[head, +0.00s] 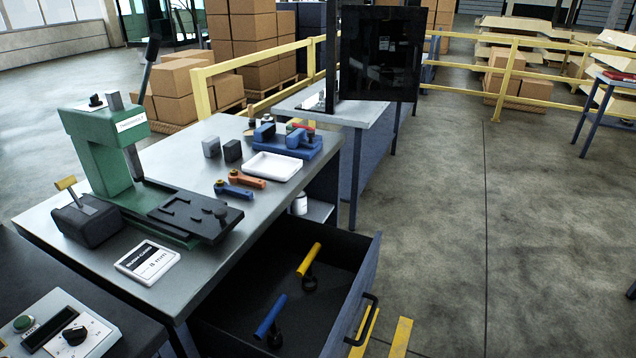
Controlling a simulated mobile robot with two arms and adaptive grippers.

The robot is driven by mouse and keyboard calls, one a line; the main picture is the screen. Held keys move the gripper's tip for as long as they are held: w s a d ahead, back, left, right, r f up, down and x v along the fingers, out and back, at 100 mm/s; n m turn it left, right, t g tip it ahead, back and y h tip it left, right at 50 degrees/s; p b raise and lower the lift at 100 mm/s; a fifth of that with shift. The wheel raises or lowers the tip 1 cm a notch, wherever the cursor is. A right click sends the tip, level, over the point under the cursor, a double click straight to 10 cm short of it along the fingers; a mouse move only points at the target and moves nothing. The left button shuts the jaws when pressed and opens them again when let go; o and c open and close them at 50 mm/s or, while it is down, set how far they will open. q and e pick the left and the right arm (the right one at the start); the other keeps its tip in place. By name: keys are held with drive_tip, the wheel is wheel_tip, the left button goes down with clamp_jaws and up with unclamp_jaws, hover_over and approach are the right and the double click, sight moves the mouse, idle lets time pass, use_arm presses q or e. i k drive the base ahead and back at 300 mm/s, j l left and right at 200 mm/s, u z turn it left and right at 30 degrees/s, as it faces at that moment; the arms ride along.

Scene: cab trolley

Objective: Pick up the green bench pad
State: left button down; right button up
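I cannot make out a separate green bench pad in the head view. The large green thing is a press (97,148) with a dark lever, standing on the left part of the grey workbench (215,275). A green edge shows under the dark plate (187,212) in front of the press; I cannot tell it from the press base. Neither my left nor my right gripper is in view.
An open drawer (362,292) juts from the bench, holding yellow-handled (310,258) and blue-handled (270,316) tools. A white tray (272,167), orange and blue tools, and a label card (147,262) lie on the bench. Yellow railings (508,75) stand behind.

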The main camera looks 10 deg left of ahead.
sight(289, 129)
drive_tip(key=i+l, duration=0.1)
drive_tip(key=l, duration=0.35)
drive_tip(key=i+l+z, duration=0.1)
drive_tip(key=i+l, duration=0.3)
drive_tip(key=i+l+z, duration=0.1)
drive_tip(key=i+l, duration=0.25)
drive_tip(key=i, duration=0.2)
drive_tip(key=i+l+z, duration=0.1)
drive_tip(key=i+l, duration=0.2)
drive_tip(key=i, duration=0.2)
drive_tip(key=i+l+z, duration=0.1)
drive_tip(key=i+l, duration=0.15)
drive_tip(key=i, duration=0.25)
drive_tip(key=i+u, duration=0.75)
drive_tip(key=i+l+u, duration=0.25)
drive_tip(key=u, duration=0.15)
drive_tip(key=i+l+u, duration=0.4)
drive_tip(key=j, duration=0.1)
